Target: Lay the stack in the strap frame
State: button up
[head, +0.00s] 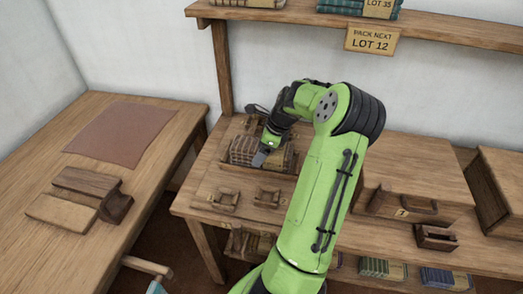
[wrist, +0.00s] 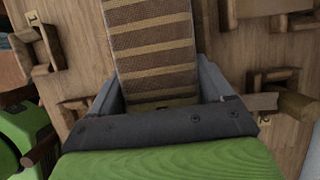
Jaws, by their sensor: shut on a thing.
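My gripper (head: 262,156) is shut on a brown and tan striped cloth stack (head: 243,149). In the wrist view the stack (wrist: 150,45) lies between the two grey fingers and runs out past them. In the head view the stack is over a wooden frame (head: 232,171) on the middle table; my arm hides its right side. Wooden brackets of the frame show beside the stack in the wrist view, at left (wrist: 40,45) and right (wrist: 275,103). I cannot tell whether the stack rests on the base or hangs just above it.
Small wooden fittings (head: 223,200) stand on the table in front. The left table holds a brown mat (head: 120,134) and wooden blocks (head: 88,182). A drawer box (head: 410,190) stands to the right. A shelf (head: 450,33) with a LOT 12 sign (head: 371,40) is above.

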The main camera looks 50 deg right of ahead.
jog(key=o, duration=0.9)
jog(key=p+v, duration=0.4)
jog(key=v, duration=0.8)
jog(key=shift+s+r+p, duration=0.1)
jog(key=shift+r+p, duration=0.05)
jog(key=shift+p, duration=0.15)
jog(key=w+a+r+n+g+h, duration=0.1)
jog(key=w+a+r+n, duration=0.15)
jog(key=a+n, duration=0.6)
jog(key=w+a+r+n+g+h, duration=0.15)
jog(key=a+r+n, duration=0.3)
jog(key=a, duration=0.65)
jog(key=s+a+n+t, duration=0.1)
jog(key=s+a+n, duration=0.3)
jog(key=a+n, duration=0.1)
jog(key=s+a+r+n+t, duration=0.1)
jog(key=s+a+n, duration=0.3)
jog(key=a+n, duration=0.2)
jog(key=s+a+r+n+t, duration=0.1)
jog(key=s+a+n+t, duration=0.1)
jog(key=s+a+n, duration=0.2)
jog(key=shift+a+r+n+y, duration=0.1)
jog(key=shift+a+n+y, duration=0.1)
jog(key=shift+a+n, duration=0.5)
jog(key=shift+a+r+n+y, duration=0.15)
jog(key=shift+a+n, duration=0.2)
jog(key=shift+n, duration=0.65)
jog(key=shift+s, duration=0.1)
